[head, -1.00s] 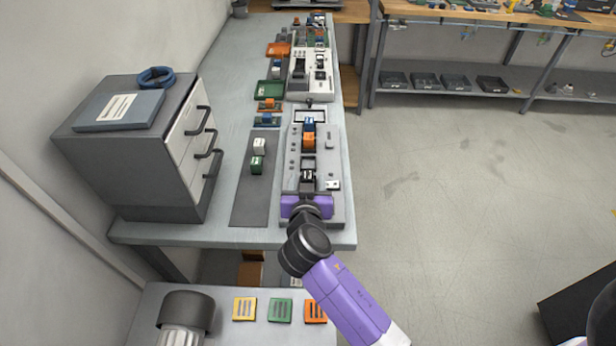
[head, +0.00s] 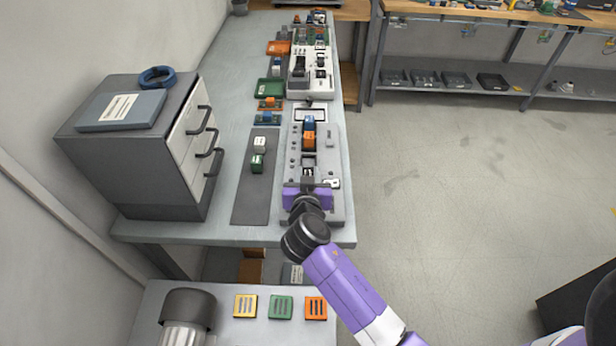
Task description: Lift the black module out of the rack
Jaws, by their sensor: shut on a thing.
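The grey rack (head: 333,208) lies along the right side of the long grey table. The black module (head: 308,172) shows only in small part at the rack's near slot, just beyond my gripper. My gripper (head: 308,184), with a purple body, is over the near part of the rack and shut on the black module. The fingers are mostly hidden behind the purple body. I cannot tell whether the module is still seated or raised. A blue module (head: 309,124) and an orange module (head: 309,140) stand farther along the same rack.
A dark mat (head: 254,195) left of the rack holds a white block (head: 260,144) and a green block (head: 257,164). A grey drawer cabinet (head: 150,150) stands at the left. A white unit (head: 311,84) stands beyond the rack. Open floor lies to the right.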

